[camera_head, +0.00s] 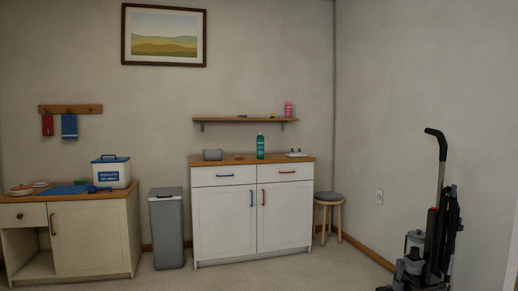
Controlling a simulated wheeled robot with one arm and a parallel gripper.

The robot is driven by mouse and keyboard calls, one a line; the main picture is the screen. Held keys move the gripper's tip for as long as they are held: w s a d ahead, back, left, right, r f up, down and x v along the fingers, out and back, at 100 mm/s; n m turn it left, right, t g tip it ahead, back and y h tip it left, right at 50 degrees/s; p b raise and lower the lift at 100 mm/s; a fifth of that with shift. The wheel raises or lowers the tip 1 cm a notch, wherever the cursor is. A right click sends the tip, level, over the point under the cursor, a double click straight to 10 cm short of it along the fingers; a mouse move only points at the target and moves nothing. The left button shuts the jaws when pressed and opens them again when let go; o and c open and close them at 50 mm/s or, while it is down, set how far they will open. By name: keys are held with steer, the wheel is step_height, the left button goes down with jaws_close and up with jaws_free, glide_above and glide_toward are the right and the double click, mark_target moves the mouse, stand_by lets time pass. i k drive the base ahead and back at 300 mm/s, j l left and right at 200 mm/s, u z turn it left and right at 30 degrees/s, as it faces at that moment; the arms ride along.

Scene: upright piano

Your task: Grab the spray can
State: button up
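A teal can or bottle (260,147) with a pale band stands upright on the wooden top of the white cabinet (252,217), near the middle of the top. It is small in the head view, but it looks like the spray can. A pink cylinder (288,109) stands on the wall shelf above and to the right; I cannot tell whether it is also a can. My gripper and arm do not show in the head view.
A vacuum cleaner (432,225) stands at the right. The carpet (290,274) in front is clear.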

mark_target(260, 138)
steer(key=i+j+u, duration=0.3)
steer(key=i, duration=0.15)
steer(key=i+j+u, duration=0.25)
steer(key=i, duration=0.2)
steer(key=i+u, duration=0.35)
steer(key=i, duration=1.75)
